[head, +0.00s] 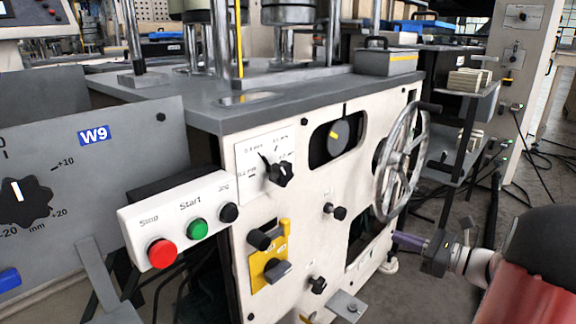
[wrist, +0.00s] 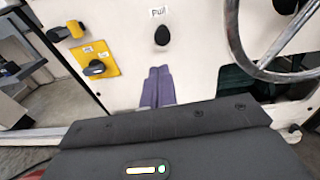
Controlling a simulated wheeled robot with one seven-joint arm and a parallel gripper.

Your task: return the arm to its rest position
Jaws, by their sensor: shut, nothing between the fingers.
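My gripper (head: 411,240) is at the right in the head view, with its purple fingers pointing left toward the lower front of the white machine (head: 310,215). In the wrist view the two purple fingers (wrist: 157,87) lie side by side, shut, with nothing between them. A black knob under a "Pull" label (wrist: 161,35) sits just beyond the fingertips in that view. The fingers appear apart from the knob. My arm shows red and black at the right edge of the head view.
A metal handwheel (head: 402,162) stands out from the machine close above my gripper. A yellow switch plate (head: 268,258) and a button box with Stop, Start and a third button (head: 180,220) are to the left. Cables lie on the floor at the right.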

